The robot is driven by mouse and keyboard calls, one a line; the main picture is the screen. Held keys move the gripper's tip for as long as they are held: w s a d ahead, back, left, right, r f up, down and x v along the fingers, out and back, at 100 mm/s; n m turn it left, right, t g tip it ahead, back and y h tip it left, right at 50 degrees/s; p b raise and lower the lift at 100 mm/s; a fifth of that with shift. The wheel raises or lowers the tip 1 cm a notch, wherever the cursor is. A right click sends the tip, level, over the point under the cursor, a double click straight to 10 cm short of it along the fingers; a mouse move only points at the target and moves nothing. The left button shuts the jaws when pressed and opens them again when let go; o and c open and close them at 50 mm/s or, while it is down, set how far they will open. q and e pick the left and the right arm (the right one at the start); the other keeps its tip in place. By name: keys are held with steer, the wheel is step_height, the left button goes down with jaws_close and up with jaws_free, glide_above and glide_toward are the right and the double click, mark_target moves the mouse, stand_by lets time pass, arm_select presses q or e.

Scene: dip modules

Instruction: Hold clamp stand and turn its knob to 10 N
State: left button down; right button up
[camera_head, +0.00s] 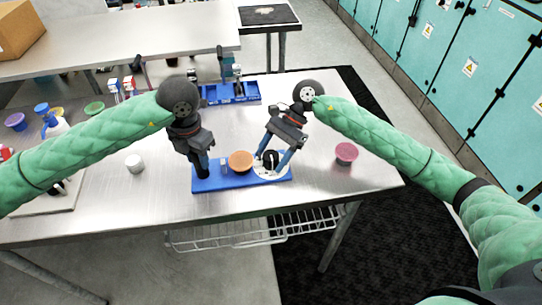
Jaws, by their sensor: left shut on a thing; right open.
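The clamp stand has a blue base (240,182) lying near the front edge of the metal table. An orange round piece (240,161) sits at its middle. A black knob (270,158) stands over a pale dial plate (262,172) at the base's right end. My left gripper (201,172) is shut on the stand's dark upright post at the left end; the post is mostly hidden by the fingers. My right gripper (279,163) is open, with its blue fingers pointing down on either side of the knob. I cannot tell whether they touch it. The dial's marks are too small to read.
A blue tray with fixtures (231,97) stands behind. A pink round piece (346,153) is at the right and a white cylinder (134,163) at the left. The table (330,190) is clear around the pink piece.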

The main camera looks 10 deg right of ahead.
steer(key=shift+s+a+f, duration=0.1)
steer(key=shift+a+f, duration=0.05)
steer(key=shift+f, duration=0.05)
steer(key=c, duration=1)
steer(key=shift+m, duration=0.3)
steer(key=m+t+y, duration=0.1)
steer(key=m+t, duration=0.2)
steer(key=m, duration=0.1)
steer(key=shift+m+t, duration=1.7)
steer(key=shift+m, duration=0.3)
